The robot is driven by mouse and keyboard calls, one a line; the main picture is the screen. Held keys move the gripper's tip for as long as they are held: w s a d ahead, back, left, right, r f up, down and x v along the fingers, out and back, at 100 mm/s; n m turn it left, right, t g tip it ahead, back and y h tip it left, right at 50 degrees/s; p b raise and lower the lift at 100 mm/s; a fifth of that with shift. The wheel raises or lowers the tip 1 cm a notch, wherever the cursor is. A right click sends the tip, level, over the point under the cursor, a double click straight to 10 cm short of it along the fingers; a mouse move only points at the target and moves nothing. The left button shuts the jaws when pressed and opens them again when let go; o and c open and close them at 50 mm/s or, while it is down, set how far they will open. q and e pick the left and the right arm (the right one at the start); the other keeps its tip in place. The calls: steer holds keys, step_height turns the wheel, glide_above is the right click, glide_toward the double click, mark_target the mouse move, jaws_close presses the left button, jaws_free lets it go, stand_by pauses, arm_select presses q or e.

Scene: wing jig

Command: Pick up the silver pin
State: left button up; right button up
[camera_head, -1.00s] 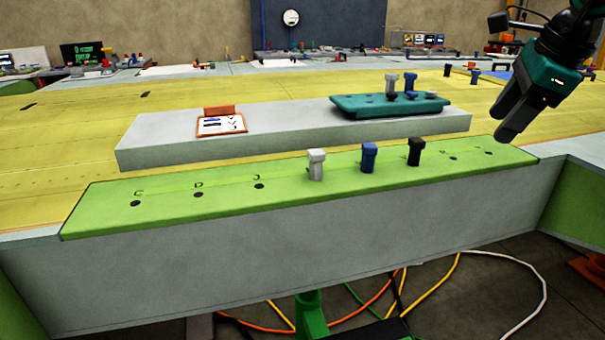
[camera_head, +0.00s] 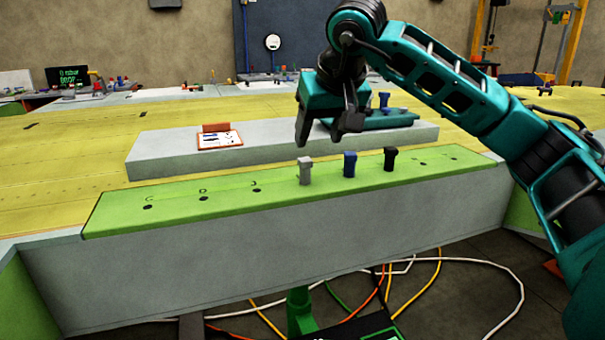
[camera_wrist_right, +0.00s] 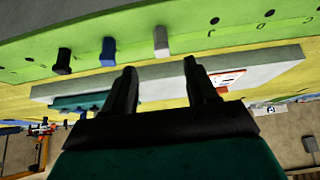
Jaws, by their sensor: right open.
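The silver pin (camera_head: 305,171) stands upright in the green strip, left of a blue pin (camera_head: 350,165) and a black pin (camera_head: 390,159). My right gripper (camera_head: 303,138) is above and slightly behind the silver pin in the head view, open and empty. In the right wrist view the silver pin (camera_wrist_right: 161,42) shows beyond the open fingers (camera_wrist_right: 158,85), apart from them, with the blue pin (camera_wrist_right: 109,51) and black pin (camera_wrist_right: 62,62) to its left. My left gripper is not in view.
The green strip (camera_head: 150,215) has empty marked holes at left. Behind it is a grey block (camera_head: 165,155) carrying an orange-edged card (camera_head: 219,140) and a teal plate (camera_head: 400,118), partly hidden by my right arm.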

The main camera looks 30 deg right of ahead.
mark_target(308, 166)
steer(key=x, duration=1.1)
steer(key=shift+w+a+f, duration=0.1)
steer(key=shift+f, duration=0.1)
steer(key=c, duration=1.1)
